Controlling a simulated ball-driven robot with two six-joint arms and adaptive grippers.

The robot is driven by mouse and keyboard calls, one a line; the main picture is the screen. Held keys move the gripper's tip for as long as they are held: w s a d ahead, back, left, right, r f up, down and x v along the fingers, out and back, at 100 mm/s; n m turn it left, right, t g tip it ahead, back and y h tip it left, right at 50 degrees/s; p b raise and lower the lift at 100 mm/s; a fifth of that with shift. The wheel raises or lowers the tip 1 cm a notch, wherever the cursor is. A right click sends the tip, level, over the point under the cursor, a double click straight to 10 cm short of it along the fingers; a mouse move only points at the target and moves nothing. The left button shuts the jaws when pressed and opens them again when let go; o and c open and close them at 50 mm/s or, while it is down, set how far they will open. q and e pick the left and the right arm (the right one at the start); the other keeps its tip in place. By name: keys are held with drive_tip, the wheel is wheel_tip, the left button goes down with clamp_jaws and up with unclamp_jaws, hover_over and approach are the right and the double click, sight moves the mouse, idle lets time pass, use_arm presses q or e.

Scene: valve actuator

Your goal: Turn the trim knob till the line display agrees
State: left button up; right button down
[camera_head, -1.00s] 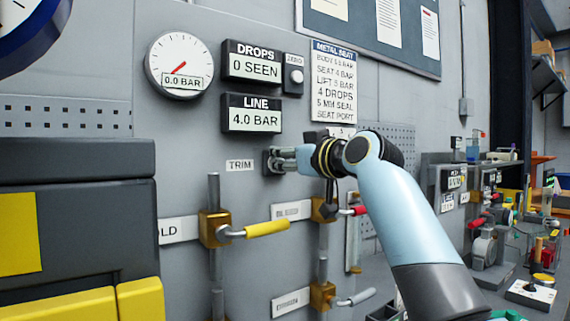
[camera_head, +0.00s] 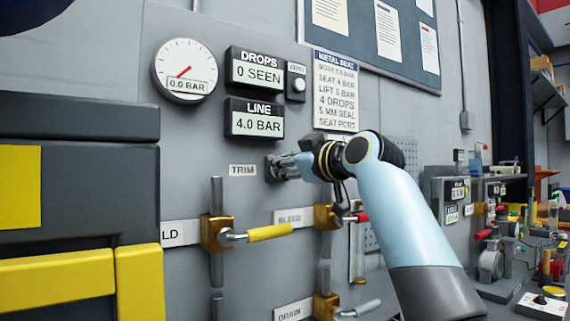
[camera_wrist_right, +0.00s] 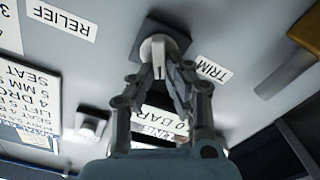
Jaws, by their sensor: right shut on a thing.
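The trim knob (camera_wrist_right: 158,48) is a pale round knob with a raised grip bar on a dark square plate, next to the TRIM label (camera_head: 243,170). My right gripper (camera_head: 276,167) is at the knob in the head view. In the right wrist view its fingers (camera_wrist_right: 160,72) are shut on the knob's grip bar. In the head view the gripper hides most of the knob. The line display (camera_head: 254,120) reads 4.0 BAR. My left gripper is not in view.
The gauge (camera_head: 185,70) reads 0.0 BAR, and the drops display (camera_head: 254,69) reads 0 SEEN. A zero button (camera_head: 298,85) sits beside it. Below are a yellow-handled valve (camera_head: 262,232), a red-handled one (camera_head: 357,217) and a grey drain lever (camera_head: 360,308). A placard (camera_head: 335,92) hangs above.

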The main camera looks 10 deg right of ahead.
drive_tip(key=c, duration=1.3)
unclamp_jaws()
drive_tip(key=shift+c, duration=0.2)
drive_tip(key=v, duration=1.2)
drive_tip(key=shift+f, duration=0.15)
